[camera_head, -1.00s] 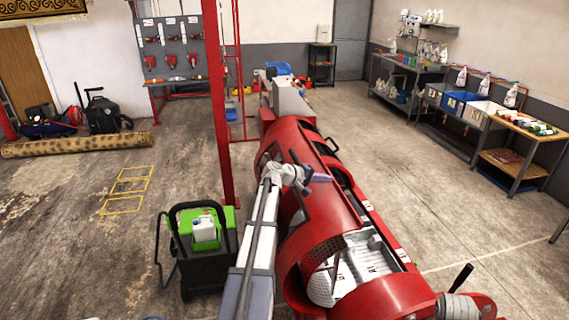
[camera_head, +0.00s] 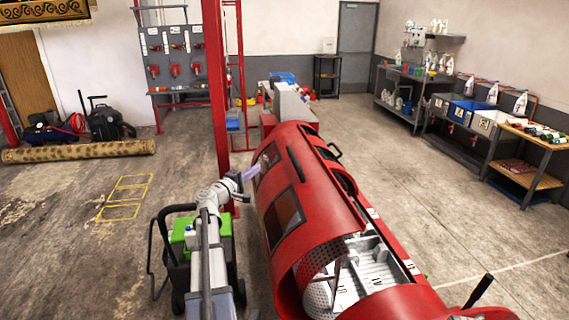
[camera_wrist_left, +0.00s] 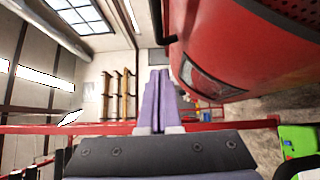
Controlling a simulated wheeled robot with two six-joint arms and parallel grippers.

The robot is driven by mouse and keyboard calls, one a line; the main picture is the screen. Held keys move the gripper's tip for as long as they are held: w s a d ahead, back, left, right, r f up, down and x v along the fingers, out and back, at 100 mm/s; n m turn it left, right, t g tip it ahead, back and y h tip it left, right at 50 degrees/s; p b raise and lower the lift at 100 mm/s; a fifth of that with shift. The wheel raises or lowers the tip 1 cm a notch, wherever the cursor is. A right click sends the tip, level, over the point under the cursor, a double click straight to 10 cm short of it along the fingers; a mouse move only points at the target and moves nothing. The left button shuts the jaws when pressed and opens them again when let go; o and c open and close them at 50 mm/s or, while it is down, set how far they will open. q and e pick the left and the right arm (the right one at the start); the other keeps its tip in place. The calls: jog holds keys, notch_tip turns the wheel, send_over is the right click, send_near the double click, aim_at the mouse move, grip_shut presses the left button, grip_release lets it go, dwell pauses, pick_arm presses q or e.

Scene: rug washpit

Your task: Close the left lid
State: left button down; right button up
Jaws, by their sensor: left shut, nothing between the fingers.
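The washing machine is a long red cylinder in the head view. Its curved red lid (camera_head: 325,200) has dark windows and a dark bar handle (camera_head: 308,172) on its outer face. Part of the pale drum (camera_head: 368,262) shows through the open near section. My left gripper (camera_head: 251,173) is at the lid's left side, its fingers pointing toward the windowed face. In the left wrist view its purple fingers (camera_wrist_left: 158,95) are together and empty. The red lid (camera_wrist_left: 225,40) curves close on the right there, with a black handle (camera_wrist_left: 160,20) above. Contact cannot be judged. My right gripper is out of view.
A black cart with a green top (camera_head: 183,228) stands beside my left arm. A red post (camera_head: 216,90) rises just behind the gripper. Shelves and a bench with bottles (camera_head: 540,133) line the right wall. Floor is open at left and right.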

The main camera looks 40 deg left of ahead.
pick_arm(q)
send_over(283, 176)
jog(key=s+a, duration=0.3)
jog(key=shift+w+d+r, duration=0.15)
jog(key=shift+w+d, duration=0.55)
jog(key=shift+w, duration=0.2)
jog(key=shift+w+d, duration=0.5)
jog(key=shift+w, duration=0.1)
jog(key=shift+w+d, duration=0.1)
